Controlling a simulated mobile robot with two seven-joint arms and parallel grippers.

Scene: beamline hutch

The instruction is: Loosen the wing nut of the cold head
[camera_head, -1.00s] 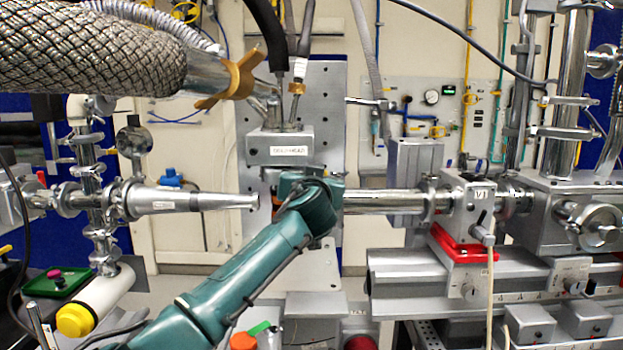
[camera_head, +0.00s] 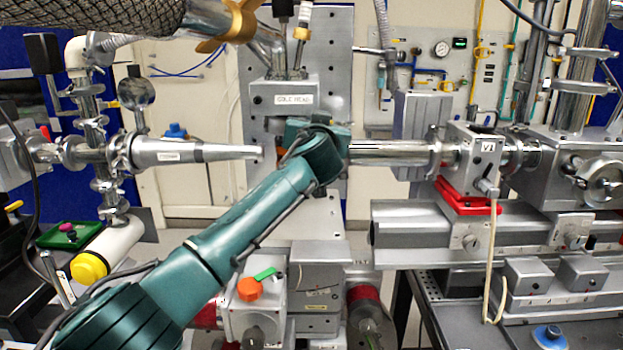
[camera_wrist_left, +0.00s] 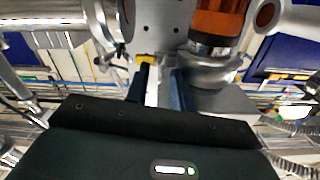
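The cold head (camera_head: 288,98) is a grey labelled block on an upright plate, left of centre in the head view. A brass-coloured winged part (camera_head: 237,22) sits above and left of it, at the end of a braided hose; I cannot tell whether it is the task's wing nut. My left arm reaches up in front of the cold head's lower part and hides its own gripper there. In the left wrist view my left gripper (camera_wrist_left: 162,88) has its dark fingers apart, with a pale strip between them. A small yellow piece (camera_wrist_left: 147,60) shows by the fingertips; contact is unclear. My right gripper is unseen.
A tapered metal tube (camera_head: 185,152) points at the cold head from the left. A beam pipe (camera_head: 390,153) runs right to valve V1 (camera_head: 484,148), over a red base. A box with an orange knob (camera_head: 249,289) stands below. An orange cylinder (camera_wrist_left: 216,20) is near the left gripper.

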